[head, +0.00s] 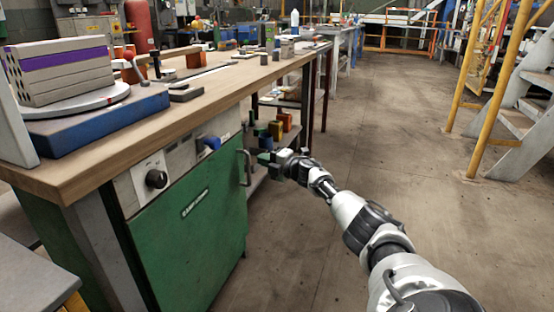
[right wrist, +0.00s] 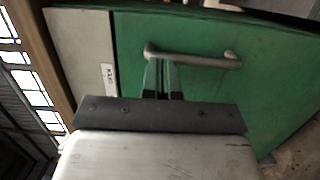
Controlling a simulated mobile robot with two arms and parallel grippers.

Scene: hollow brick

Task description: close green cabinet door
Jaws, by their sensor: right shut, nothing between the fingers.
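The green cabinet door (head: 190,235) is under the workbench, with a small label on its face. A dark strip runs down its near edge; I cannot tell whether the door is slightly ajar or flush. Its grey bar handle (head: 246,168) is at the far edge. My right gripper (head: 266,158) is at handle height, just right of the handle. In the right wrist view its fingers (right wrist: 162,80) are together and empty, overlapping one end of the handle (right wrist: 200,56) in front of the green door (right wrist: 260,85). I cannot tell whether they touch it. My left gripper is out of view.
The wooden workbench (head: 180,108) carries a blue block, a turntable with stacked bars, and tools. A panel with a black knob (head: 156,179) is above the door. Open shelves stand beyond the cabinet. The floor (head: 390,140) to the right is clear up to yellow-railed stairs.

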